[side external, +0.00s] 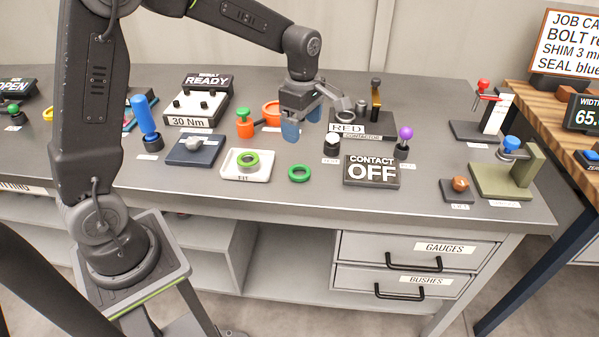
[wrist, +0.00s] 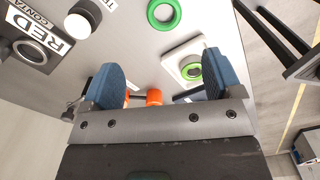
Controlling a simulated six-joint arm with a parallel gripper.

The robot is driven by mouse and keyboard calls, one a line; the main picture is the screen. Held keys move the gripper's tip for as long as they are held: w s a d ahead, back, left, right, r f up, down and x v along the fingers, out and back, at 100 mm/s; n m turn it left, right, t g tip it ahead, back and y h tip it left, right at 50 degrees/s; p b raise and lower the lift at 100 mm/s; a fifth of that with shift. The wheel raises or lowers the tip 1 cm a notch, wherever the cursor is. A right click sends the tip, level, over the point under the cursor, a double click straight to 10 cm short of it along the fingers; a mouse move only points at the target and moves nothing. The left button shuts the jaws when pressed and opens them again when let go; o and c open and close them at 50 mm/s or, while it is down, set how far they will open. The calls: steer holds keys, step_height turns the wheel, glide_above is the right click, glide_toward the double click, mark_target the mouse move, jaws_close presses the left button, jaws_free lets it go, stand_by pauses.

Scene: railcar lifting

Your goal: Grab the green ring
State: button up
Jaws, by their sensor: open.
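The green ring (side external: 299,180) lies flat on the grey bench, right of a white tray, and nothing covers it. In the wrist view the green ring (wrist: 164,27) is at the top, beyond my fingertips. A second, yellower green ring (side external: 248,167) sits on the white tray (side external: 263,177); it also shows in the wrist view (wrist: 192,79). My gripper (side external: 303,122) is open and empty, its blue fingers pointing down above the bench, behind the green ring. In the wrist view my gripper (wrist: 161,82) has its fingers wide apart.
A CONTACT OFF sign (side external: 371,171) stands right of the green ring. A white-topped button (side external: 332,144) and a purple knob (side external: 405,135) stand behind it. Bare bench lies in front of the ring.

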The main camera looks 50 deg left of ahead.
glide_above(301, 171)
steer(key=f, duration=0.7)
steer(key=shift+w+a, duration=0.15)
steer(key=shift+w, duration=0.05)
steer(key=shift+s+f, duration=0.2)
steer(key=shift+f, duration=2.55)
steer(key=c, duration=1)
